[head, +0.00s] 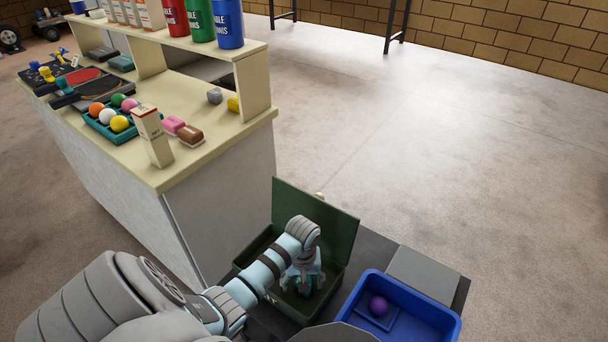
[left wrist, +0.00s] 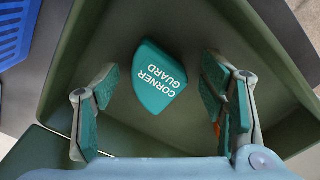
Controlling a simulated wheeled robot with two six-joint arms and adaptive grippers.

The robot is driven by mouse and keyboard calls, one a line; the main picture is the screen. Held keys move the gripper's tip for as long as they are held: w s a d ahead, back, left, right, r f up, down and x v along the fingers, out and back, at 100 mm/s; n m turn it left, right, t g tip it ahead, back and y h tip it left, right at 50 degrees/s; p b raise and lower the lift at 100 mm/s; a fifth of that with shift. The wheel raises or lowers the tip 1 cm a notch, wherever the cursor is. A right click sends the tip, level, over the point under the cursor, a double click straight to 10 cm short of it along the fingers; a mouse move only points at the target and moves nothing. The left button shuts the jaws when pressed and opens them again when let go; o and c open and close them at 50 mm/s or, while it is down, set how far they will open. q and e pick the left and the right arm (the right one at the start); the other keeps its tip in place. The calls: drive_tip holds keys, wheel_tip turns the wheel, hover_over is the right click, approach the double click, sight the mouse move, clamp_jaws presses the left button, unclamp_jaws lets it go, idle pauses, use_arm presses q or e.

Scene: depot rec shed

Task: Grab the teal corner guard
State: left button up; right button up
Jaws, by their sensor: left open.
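The teal corner guard (left wrist: 158,78), a rounded block with white lettering, lies on the floor of the green box in the left wrist view. My left gripper (head: 303,282) reaches down into the open green box (head: 335,222) in the head view. In the left wrist view my left gripper (left wrist: 160,88) is open, with one teal-padded finger on each side of the guard and gaps between. Nothing is held. In the head view my gripper hides the guard. My right gripper is not in view.
A blue bin (head: 448,325) with a purple ball (head: 378,306) stands right of the green box, by a grey block (head: 425,273). A cream-topped counter (head: 190,170) with balls, paddles and cans is at the left. An orange bit (left wrist: 216,129) shows behind one finger.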

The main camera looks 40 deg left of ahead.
use_arm(q)
drive_tip(key=c, duration=1.2)
drive_tip(key=shift+r, duration=0.15)
drive_tip(key=shift+c, duration=0.2)
